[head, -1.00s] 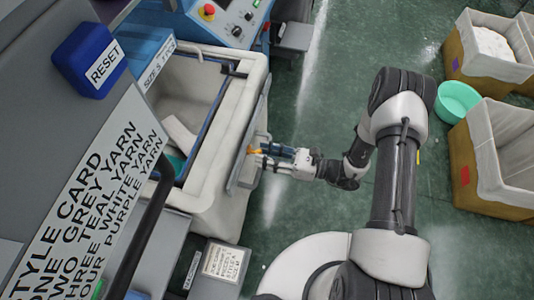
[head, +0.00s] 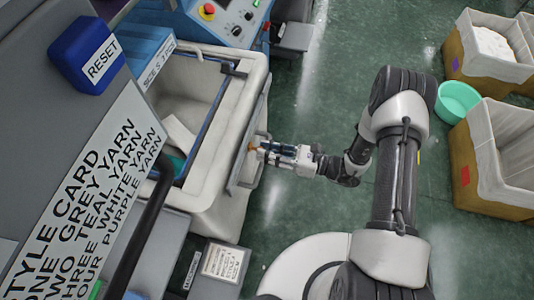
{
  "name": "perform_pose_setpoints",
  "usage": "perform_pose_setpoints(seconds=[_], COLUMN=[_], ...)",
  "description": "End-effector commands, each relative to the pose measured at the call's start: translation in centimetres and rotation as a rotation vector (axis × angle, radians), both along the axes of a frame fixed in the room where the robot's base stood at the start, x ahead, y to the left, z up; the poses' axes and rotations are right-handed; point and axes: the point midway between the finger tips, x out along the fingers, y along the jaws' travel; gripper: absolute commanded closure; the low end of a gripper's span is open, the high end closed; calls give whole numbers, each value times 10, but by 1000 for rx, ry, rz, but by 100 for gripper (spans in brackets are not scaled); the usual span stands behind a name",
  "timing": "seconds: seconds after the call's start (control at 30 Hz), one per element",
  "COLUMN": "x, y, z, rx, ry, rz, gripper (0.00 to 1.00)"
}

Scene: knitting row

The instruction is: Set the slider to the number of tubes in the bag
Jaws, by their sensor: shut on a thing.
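My gripper (head: 262,151) is at the outer right side of a large cream bin (head: 226,194). Its fingers are shut on a small orange knob (head: 251,148), which looks like the slider's. The knob is at a grey rail or plate (head: 236,176) along the bin's side. The fingers hide part of the knob, and its setting is too small to read. Inside the bin lie a whitish piece (head: 180,133) and a teal piece (head: 178,163). I cannot tell whether these are tubes, and the near wall hides much of the inside. No separate bag is clearly seen.
A blue RESET block (head: 88,55) and a style card (head: 88,200) listing yarns are at left. A control panel (head: 225,18) with a red button is at the top. Lined crates (head: 488,165) and a green basin (head: 458,102) stand at right.

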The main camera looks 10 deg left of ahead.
Motion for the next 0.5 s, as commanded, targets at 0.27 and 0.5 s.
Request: perform_pose_setpoints(seconds=[0.27, 0.5], x=[26, 26], y=[-2, -2], z=[1, 1], rx=[2, 3], ry=[-2, -2], rz=[0, 0], gripper=[100, 78])
